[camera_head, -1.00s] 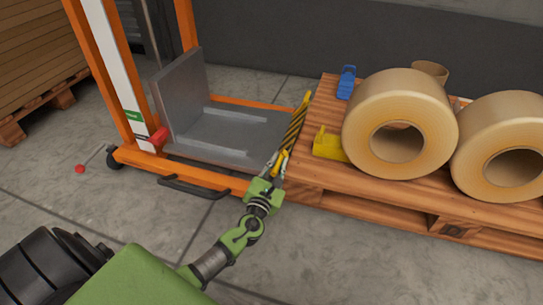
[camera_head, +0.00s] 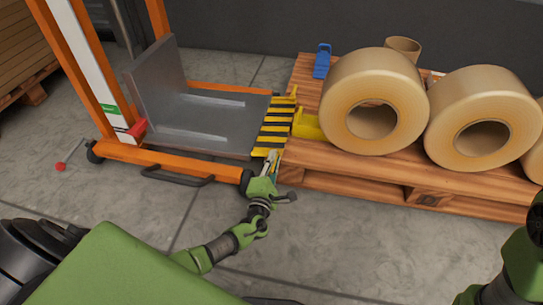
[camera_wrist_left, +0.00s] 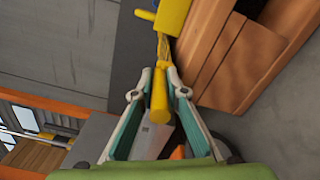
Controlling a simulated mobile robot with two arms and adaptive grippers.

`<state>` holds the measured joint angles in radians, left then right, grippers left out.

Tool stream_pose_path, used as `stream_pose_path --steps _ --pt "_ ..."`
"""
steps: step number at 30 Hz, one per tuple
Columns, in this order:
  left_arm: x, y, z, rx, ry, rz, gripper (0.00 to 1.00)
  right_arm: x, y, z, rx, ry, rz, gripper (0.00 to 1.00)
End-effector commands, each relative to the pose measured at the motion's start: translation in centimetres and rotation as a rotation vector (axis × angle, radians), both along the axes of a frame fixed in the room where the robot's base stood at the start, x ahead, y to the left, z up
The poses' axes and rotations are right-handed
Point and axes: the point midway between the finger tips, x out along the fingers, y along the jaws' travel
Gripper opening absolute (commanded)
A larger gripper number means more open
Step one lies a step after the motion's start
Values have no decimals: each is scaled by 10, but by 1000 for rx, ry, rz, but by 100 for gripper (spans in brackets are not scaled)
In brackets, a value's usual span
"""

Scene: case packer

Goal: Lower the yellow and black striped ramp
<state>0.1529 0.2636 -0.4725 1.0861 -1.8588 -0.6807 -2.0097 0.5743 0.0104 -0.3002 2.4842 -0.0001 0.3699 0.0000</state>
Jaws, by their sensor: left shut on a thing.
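The yellow and black striped ramp (camera_head: 274,124) lies nearly flat between the grey lift platform (camera_head: 215,122) and the wooden pallet (camera_head: 345,160). Its right side is close to the pallet's edge; I cannot tell whether it touches. My left gripper (camera_head: 271,162) is at the ramp's near end. In the left wrist view, my left gripper (camera_wrist_left: 159,80) is shut on a yellow bar of the ramp (camera_wrist_left: 159,98), which sits between the two fingers. My right gripper is not in view; only part of my right arm shows at the right edge.
Large tan rolls (camera_head: 372,120) stand on the pallet, with a blue piece (camera_head: 322,62) and a yellow block (camera_head: 307,124) to their left. The orange lift frame (camera_head: 160,156) has a black handle (camera_head: 178,177) at its front. The grey floor in front is clear.

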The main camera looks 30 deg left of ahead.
Motion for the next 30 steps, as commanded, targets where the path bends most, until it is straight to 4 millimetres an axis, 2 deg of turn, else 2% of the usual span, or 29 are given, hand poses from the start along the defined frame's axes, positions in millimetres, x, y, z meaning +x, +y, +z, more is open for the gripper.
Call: stream_pose_path --steps 20,21,23,30 --pt "2 0 -4 64 12 2 0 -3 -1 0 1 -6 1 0" --pt "2 0 -4 63 12 2 18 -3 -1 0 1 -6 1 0" --pt "2 0 -4 63 12 2 30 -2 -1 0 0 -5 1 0" --pt "2 -1 -4 63 11 1 30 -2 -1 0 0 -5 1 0"
